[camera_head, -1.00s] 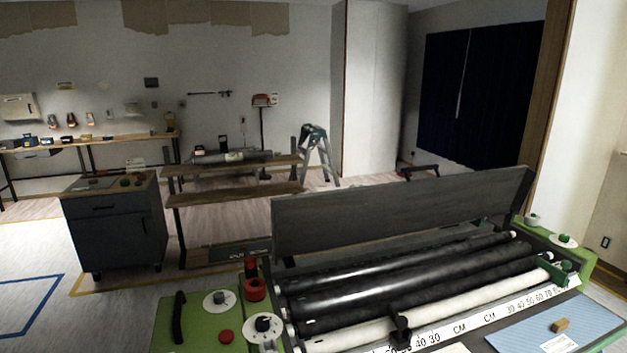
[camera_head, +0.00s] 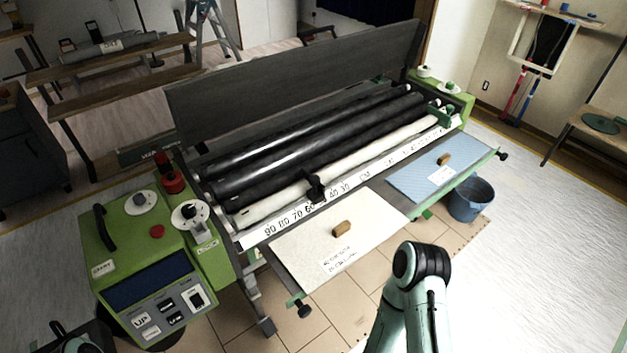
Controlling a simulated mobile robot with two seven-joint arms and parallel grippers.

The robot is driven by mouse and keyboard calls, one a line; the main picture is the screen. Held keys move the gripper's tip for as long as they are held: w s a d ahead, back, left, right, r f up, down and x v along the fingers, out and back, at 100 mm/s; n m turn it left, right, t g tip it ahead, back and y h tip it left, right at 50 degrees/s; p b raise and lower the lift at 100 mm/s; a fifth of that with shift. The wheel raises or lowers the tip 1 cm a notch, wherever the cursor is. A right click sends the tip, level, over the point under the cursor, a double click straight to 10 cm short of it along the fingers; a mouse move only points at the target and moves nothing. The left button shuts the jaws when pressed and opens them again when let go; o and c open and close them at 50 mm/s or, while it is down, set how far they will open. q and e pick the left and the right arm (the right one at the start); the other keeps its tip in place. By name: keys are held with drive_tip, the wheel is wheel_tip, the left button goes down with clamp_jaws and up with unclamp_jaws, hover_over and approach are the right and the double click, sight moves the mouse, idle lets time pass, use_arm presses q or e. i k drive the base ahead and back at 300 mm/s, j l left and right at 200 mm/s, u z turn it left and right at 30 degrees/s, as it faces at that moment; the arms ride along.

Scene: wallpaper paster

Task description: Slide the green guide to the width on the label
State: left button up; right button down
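The green guide (camera_head: 446,113) sits near the right end of the white roller on the pasting machine, by the scale strip (camera_head: 366,172). A black guide (camera_head: 316,189) stands farther left on the same strip. A paper label (camera_head: 339,260) lies on the cream sheet, and another label (camera_head: 440,175) lies on the blue sheet. Their writing is too small to read surely. A mint-and-black arm link of mine rises at the bottom right, and part of my other arm shows at the bottom left corner. Neither gripper is in view.
The cream sheet (camera_head: 300,268) and blue sheet (camera_head: 405,187) lie on front trays, each under a wooden block. The green control box (camera_head: 125,225) stands at the left end. A blue bucket (camera_head: 471,200) stands below the right tray. Floor at right is clear.

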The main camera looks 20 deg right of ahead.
sight(444, 120)
drive_tip(key=z, duration=1.55)
drive_tip(key=l+u, duration=0.1)
drive_tip(key=u, duration=0.65)
drive_tip(key=i+l+u, duration=0.15)
drive_tip(key=l+u, duration=0.15)
drive_tip(key=i+l+u, duration=0.1)
drive_tip(key=l+u, duration=0.8)
drive_tip(key=l, duration=1.9)
drive_tip(key=k+l+u, duration=0.15)
drive_tip(key=l, duration=0.9)
drive_tip(key=i, duration=0.05)
